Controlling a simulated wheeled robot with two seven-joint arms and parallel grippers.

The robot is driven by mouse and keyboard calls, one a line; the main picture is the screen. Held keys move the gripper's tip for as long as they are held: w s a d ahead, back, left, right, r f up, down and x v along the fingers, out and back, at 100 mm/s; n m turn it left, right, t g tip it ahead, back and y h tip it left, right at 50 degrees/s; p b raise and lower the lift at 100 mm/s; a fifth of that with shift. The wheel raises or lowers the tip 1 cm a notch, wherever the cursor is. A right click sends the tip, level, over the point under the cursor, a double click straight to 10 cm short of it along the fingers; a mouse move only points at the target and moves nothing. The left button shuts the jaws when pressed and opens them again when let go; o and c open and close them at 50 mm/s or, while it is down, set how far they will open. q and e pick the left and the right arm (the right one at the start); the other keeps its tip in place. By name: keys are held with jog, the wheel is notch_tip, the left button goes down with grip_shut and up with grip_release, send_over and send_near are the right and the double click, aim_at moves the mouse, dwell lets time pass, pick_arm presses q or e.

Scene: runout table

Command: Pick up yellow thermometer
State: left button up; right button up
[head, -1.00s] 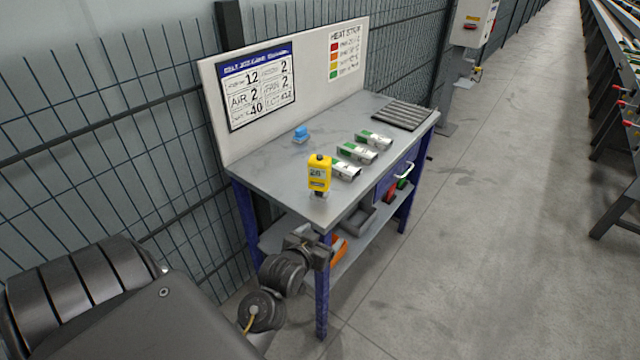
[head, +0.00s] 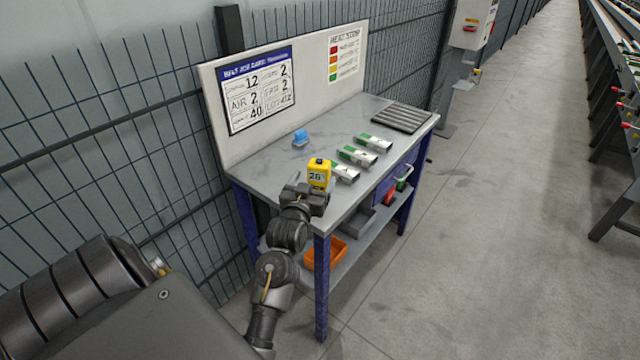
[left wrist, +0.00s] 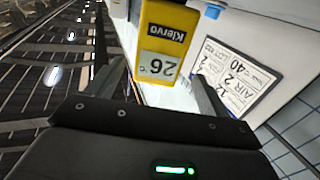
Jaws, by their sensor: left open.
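The yellow thermometer (head: 319,173) stands upright near the front left corner of the grey workbench (head: 262,178), its display reading 26. My left gripper (head: 312,190) is at its near side and hides its lower part in the head view. In the left wrist view the thermometer (left wrist: 163,40) shows large, its display and "Klervo" label facing the camera. The open fingers of my left gripper (left wrist: 160,92) are on either side of its line, and I cannot tell whether they touch it. My right gripper is not in view.
Several white and green boxes (head: 357,156) lie right of the thermometer. A small blue object (head: 300,138) and a ribbed dark mat (head: 402,118) are farther back. A board with a job card (head: 258,88) stands behind. An orange bin (head: 324,254) sits on the lower shelf.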

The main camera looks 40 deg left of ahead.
aim_at(317, 175)
pick_arm(q)
jog(key=shift+w+a+r+p, duration=0.15)
jog(key=shift+w+p, duration=0.15)
jog(key=shift+w, duration=0.15)
jog(key=x, duration=0.2)
jog(key=p+x, duration=0.1)
jog(key=x, duration=0.1)
jog(key=shift+w+f, duration=0.2)
jog(key=shift+f, duration=0.05)
jog(key=c, duration=1)
jog(key=shift+c, duration=0.7)
jog(key=shift+r, duration=0.15)
